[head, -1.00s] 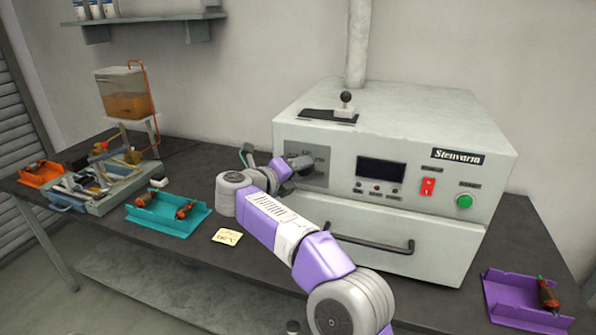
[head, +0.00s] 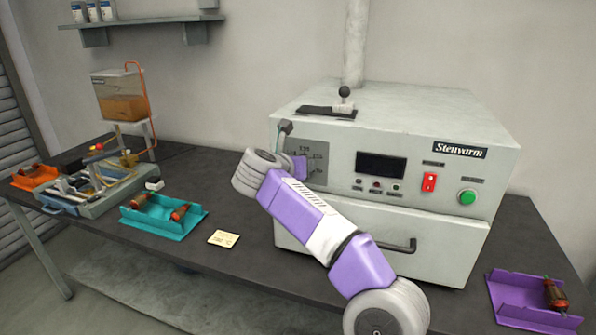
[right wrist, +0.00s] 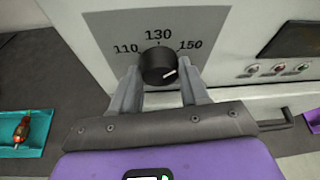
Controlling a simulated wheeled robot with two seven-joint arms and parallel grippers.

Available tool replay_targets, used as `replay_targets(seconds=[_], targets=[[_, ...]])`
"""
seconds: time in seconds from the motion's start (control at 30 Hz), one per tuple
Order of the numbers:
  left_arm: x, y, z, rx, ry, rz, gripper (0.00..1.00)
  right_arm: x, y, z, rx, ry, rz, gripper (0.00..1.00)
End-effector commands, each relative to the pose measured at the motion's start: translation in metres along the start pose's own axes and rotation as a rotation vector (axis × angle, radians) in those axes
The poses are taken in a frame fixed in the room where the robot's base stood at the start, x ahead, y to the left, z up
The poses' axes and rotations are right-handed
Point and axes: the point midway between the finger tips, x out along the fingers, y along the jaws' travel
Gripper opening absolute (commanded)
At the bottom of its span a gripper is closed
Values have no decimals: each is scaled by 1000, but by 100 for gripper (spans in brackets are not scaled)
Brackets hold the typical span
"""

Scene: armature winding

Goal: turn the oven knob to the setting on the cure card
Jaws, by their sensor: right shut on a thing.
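The oven (head: 400,120) stands on the bench with a dark knob (right wrist: 157,63) on its grey dial plate (head: 318,150). The right wrist view shows the labels 110, 130 and 150 around the knob. The knob's white mark lies on its right side, pointing right and slightly down in that view, below the 150 label. My right gripper (right wrist: 159,76) is shut on the knob, one finger on each side. In the head view my arm hides the knob. The pale yellow card (head: 223,238) lies on the bench; its writing is too small to read. My left gripper is not in view.
A teal tray (head: 160,229) with reddish parts is left of the card; a purple tray (head: 510,300) is at the right. The oven has a drawer handle (head: 400,245), red switch (head: 429,182) and green button (head: 467,197). A winding fixture (head: 95,190) is far left.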

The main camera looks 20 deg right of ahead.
Motion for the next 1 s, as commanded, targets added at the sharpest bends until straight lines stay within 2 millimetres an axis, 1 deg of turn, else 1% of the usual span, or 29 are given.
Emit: replay_targets(seconds=[0.1,0.33,0.87,0.9,1.0], targets=[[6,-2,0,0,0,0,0,1,-1,-2,58,1,24,14],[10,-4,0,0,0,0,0,1,-1,-1,127,1,54,14],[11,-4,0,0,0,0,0,0,-1,0,149,1,63,14],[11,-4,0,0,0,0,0,0,-1,0,149,0,63,48],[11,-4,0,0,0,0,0,0,-1,0,149,0,63,63]])
